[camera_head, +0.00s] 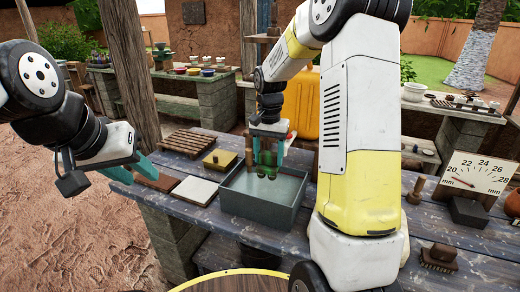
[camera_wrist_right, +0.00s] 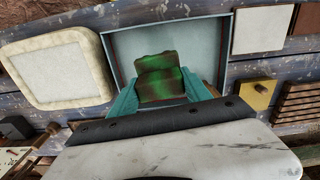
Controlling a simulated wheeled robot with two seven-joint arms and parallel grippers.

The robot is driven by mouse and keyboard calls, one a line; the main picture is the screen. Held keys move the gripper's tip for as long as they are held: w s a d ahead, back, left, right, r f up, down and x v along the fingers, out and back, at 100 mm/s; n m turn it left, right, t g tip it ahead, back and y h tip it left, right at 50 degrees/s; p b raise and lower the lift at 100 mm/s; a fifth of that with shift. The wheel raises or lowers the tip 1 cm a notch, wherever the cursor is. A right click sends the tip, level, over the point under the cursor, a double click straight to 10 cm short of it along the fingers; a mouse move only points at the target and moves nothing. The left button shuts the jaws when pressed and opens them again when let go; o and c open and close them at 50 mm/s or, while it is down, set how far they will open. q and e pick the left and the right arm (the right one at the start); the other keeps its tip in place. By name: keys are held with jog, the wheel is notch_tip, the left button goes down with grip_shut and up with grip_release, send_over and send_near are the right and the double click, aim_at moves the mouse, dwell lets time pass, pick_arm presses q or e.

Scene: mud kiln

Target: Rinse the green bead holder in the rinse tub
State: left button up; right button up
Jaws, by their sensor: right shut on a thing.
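The rinse tub (camera_head: 268,207) is a grey open box on the blue-grey plank table, with pale water inside. My right gripper (camera_head: 266,160) reaches down over it and is shut on the green bead holder (camera_head: 265,172). In the right wrist view, the holder (camera_wrist_right: 160,78) is green with brown patches, held between the teal fingers of my right gripper (camera_wrist_right: 163,95) over the tub (camera_wrist_right: 200,35). I cannot tell how far it is in the water. My left gripper (camera_head: 130,170) is left of the tub; its teal fingers show, but their gap is unclear.
A white tile (camera_head: 195,191), a brown tile (camera_head: 160,181), a yellow block with a knob (camera_head: 220,159) and a slatted wooden rack (camera_head: 188,142) lie left of the tub. A dial gauge (camera_head: 478,174) and a brush (camera_head: 439,257) stand right. A padded pale tray (camera_wrist_right: 60,70) shows in the right wrist view.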

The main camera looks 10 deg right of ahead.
jog(key=shift+f, duration=5.95)
jog(key=shift+r, duration=5.95)
